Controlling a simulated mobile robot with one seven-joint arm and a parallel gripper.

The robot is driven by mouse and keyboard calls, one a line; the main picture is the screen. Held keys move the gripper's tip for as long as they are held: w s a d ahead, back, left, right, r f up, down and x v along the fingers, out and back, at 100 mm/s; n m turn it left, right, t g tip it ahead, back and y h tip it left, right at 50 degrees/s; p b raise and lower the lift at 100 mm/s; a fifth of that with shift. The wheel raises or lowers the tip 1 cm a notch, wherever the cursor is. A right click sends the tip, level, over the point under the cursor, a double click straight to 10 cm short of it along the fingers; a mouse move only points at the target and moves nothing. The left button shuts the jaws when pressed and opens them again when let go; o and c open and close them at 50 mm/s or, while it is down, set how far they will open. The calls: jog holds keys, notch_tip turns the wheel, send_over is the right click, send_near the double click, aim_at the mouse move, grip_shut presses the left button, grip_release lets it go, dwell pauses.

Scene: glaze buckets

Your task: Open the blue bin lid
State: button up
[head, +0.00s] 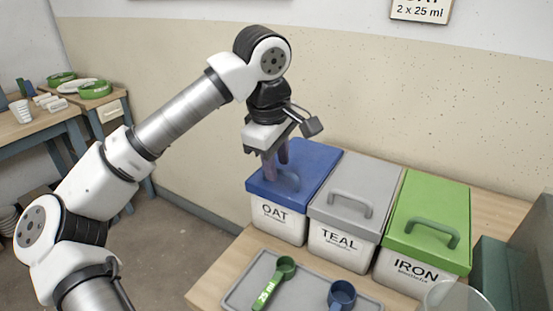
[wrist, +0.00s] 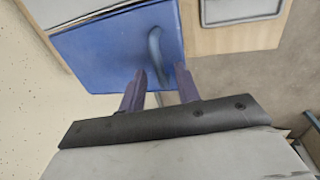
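The blue lid (head: 310,163) sits flat and closed on the white bin labelled OAT (head: 279,220), the leftmost of three bins. Its blue handle (head: 289,181) is partly hidden behind my fingers in the head view. My gripper (head: 276,168) points down over the lid, right at the handle. In the wrist view, my gripper (wrist: 159,80) is open, with its two dark fingers apart. The handle (wrist: 156,52) lies ahead of them, its lower end in the gap between the fingertips. I cannot tell whether a finger touches it.
A grey-lidded TEAL bin (head: 345,205) and a green-lidded IRON bin (head: 430,225) stand close on the right. In front, a grey tray (head: 236,299) holds a green scoop (head: 274,280) and a blue scoop (head: 341,296). The wall is close behind.

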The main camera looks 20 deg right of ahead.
grip_shut()
jog(key=shift+r, duration=0.15)
